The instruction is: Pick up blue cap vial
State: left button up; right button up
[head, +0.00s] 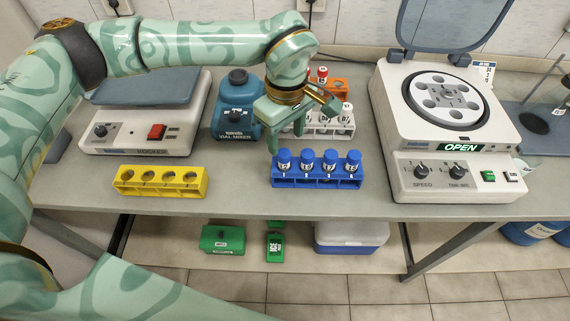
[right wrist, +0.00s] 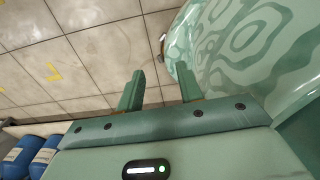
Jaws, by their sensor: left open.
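Several blue cap vials stand upright in a blue rack (head: 318,183) near the front edge of the bench; the leftmost blue cap vial (head: 284,157) and the rightmost blue cap vial (head: 353,158) sit at its ends. My left gripper (head: 286,139) is open, with its fingers pointing down above and just behind the left end of the blue rack. It appears apart from the vials and holds nothing. My right gripper (right wrist: 158,88) shows in the right wrist view, open and empty, over the tiled floor.
A white rack (head: 330,130) with white-capped vials and an orange rack (head: 335,84) with a red-capped vial stand behind. A blue vial mixer (head: 236,115) is behind left. An empty yellow rack (head: 160,181) is left; an open-lidded centrifuge (head: 440,120) is right.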

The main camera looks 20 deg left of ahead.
aim_at(284, 153)
pick_arm(q)
jog(key=f+b, duration=0.1)
jog(key=f, duration=0.5)
jog(key=shift+a+f, duration=0.1)
jog(key=shift+a, duration=0.1)
jog(key=shift+s, duration=0.1)
jog(key=c, duration=1.1)
